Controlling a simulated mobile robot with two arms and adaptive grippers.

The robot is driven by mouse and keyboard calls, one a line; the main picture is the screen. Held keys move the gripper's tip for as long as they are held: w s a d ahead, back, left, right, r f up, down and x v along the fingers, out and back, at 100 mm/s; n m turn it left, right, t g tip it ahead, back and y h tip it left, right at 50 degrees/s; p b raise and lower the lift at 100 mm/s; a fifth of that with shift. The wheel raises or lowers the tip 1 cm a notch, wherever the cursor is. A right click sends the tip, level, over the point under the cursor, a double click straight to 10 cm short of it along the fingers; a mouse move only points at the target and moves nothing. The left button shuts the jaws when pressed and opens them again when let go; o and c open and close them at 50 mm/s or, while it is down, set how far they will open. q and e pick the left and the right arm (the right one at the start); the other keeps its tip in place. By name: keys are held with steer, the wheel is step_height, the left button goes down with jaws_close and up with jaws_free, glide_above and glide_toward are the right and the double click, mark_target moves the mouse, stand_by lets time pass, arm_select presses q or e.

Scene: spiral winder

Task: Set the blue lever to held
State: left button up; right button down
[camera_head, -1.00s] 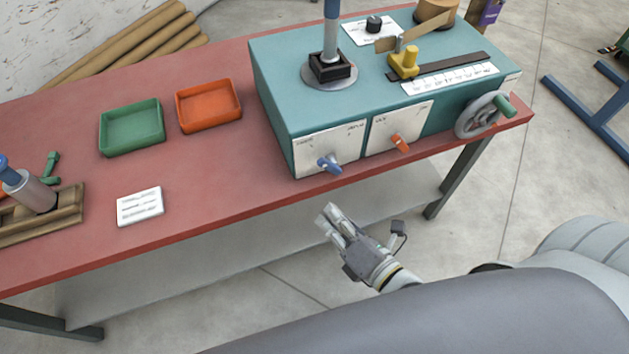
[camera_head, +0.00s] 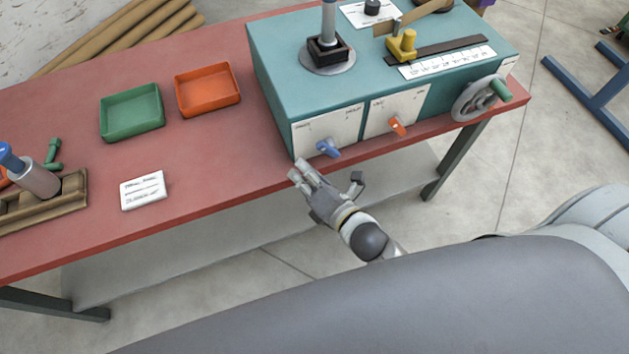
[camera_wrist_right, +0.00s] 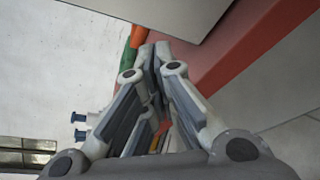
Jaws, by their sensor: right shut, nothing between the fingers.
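The blue lever (camera_head: 328,148) sticks out from a white labelled plate (camera_head: 328,128) on the front of the teal machine (camera_head: 270,75). Its handle points down and to the right. My right gripper (camera_head: 301,168) is shut and empty, with its fingertips just below and left of the lever, near the bench's front edge; they look apart from the lever. The right wrist view shows the closed fingertips (camera_wrist_right: 155,52); I cannot make out the blue lever there. My left gripper is not in view.
An orange lever (camera_head: 398,126) sits on the plate to the right, with a handwheel (camera_head: 478,98) beyond. Green (camera_head: 132,112) and orange (camera_head: 208,90) trays and a white card (camera_head: 143,190) lie on the red bench (camera_head: 215,150). The bench edge also shows in the wrist view (camera_wrist_right: 262,40).

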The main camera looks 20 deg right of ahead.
mark_target(333, 151)
arm_select(q)
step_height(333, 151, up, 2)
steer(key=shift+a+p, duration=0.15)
steer(key=shift+p, duration=0.55)
arm_select(e)
steer(key=d+r, duration=0.2)
steer(key=d, duration=0.1)
steer(key=shift+d+r, duration=0.15)
